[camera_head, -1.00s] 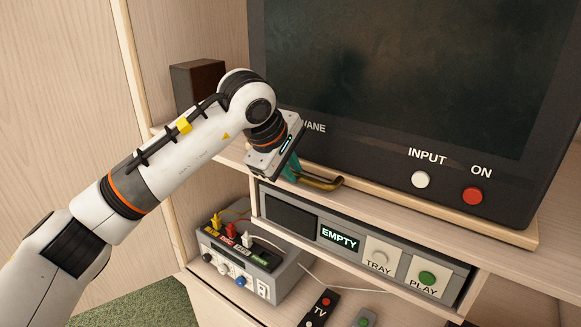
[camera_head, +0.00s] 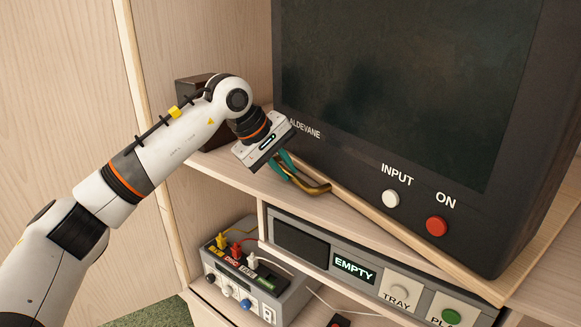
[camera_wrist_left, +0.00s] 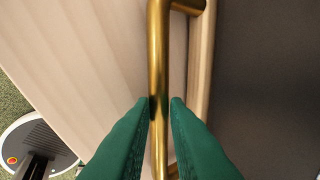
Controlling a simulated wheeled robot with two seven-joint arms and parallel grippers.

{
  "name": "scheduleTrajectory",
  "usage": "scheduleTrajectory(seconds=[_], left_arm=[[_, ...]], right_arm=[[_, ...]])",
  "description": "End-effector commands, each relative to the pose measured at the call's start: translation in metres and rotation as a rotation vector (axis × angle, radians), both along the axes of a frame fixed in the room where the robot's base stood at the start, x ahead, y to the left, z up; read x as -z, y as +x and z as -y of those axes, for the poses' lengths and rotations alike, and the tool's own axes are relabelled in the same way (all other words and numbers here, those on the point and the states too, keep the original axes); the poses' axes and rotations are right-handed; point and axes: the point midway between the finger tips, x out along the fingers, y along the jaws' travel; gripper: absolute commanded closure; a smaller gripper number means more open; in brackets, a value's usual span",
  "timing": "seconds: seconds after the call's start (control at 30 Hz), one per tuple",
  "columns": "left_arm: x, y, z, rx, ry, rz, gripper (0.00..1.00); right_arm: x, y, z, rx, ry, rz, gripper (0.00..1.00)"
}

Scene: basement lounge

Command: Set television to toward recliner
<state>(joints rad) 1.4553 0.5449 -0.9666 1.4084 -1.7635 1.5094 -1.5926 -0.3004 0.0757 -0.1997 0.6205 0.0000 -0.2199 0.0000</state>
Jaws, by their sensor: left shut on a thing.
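The television (camera_head: 400,110) is a large dark set with a blank screen, a white INPUT button and a red ON button. It stands turned at an angle on a wooden swivel board (camera_head: 372,222) on the cabinet. A brass handle (camera_head: 312,188) sticks out from the front of that board. My left gripper (camera_head: 292,177), with green fingers, is shut on the handle. In the left wrist view the brass bar (camera_wrist_left: 158,60) runs between the two green fingertips (camera_wrist_left: 160,103). The recliner is not in view, and neither is my right gripper.
A dark brown speaker box (camera_head: 195,92) stands behind my left arm. Below the shelf are a player (camera_head: 375,275) reading EMPTY and a grey switch box (camera_head: 240,290) with plugged cables. A wooden side panel (camera_head: 60,90) bounds the left.

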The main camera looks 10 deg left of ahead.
Motion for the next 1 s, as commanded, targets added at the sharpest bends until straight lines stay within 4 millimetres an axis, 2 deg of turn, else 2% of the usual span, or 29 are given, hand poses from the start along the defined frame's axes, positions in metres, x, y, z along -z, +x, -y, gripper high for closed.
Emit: scheduleTrajectory(seconds=[0.03, 0.17, 0.43, 0.57, 1.0], left_arm=[[-0.004, 0.002, -0.002, -0.005, -0.003, 0.014, 0.84], [-0.004, 0.002, -0.001, -0.004, -0.003, 0.012, 0.64], [-0.003, 0.001, -0.001, -0.003, -0.002, 0.008, 0.64], [-0.01, -0.002, -0.004, -0.003, -0.002, 0.008, 0.64], [-0.082, -0.034, -0.039, -0.004, -0.003, 0.011, 0.64]], right_arm=[[0.0, 0.0, 0.0, 0.0, 0.0, 0.0, 0.47], [0.0, 0.0, 0.001, 0.0, -0.001, -0.001, 0.47], [0.0, 0.0, 0.002, -0.001, -0.003, 0.0, 0.47], [0.002, 0.0, 0.004, -0.001, -0.005, -0.001, 0.47], [0.014, 0.0, 0.005, -0.002, -0.007, -0.001, 0.47]])
